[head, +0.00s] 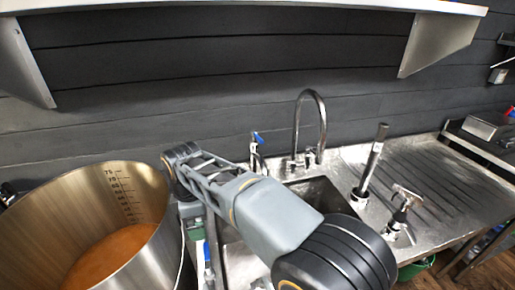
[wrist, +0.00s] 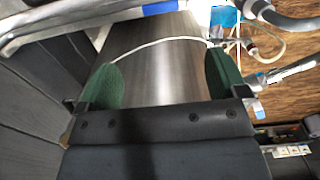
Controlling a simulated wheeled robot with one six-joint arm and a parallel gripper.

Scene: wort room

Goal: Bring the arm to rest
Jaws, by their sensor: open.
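My arm (head: 275,215) reaches from the lower right of the head view up and left, across the sink front toward the kettle's right side. Its far end (head: 182,160) is beside the kettle's rim. In the wrist view my gripper (wrist: 164,66) is open, its two green-padded fingers well apart with nothing held between them. A brushed-metal curved surface (wrist: 160,85), apparently the kettle's outer side, shows behind the gap. In the head view the fingers cannot be clearly made out.
A large metal kettle (head: 150,195) with amber liquid stands at the left. A sink with a tall tap (head: 322,115) and a ribbed drainboard (head: 425,165) is at the right. A shelf (head: 250,8) runs above. Hoses and pipes (wrist: 290,20) show in the wrist view.

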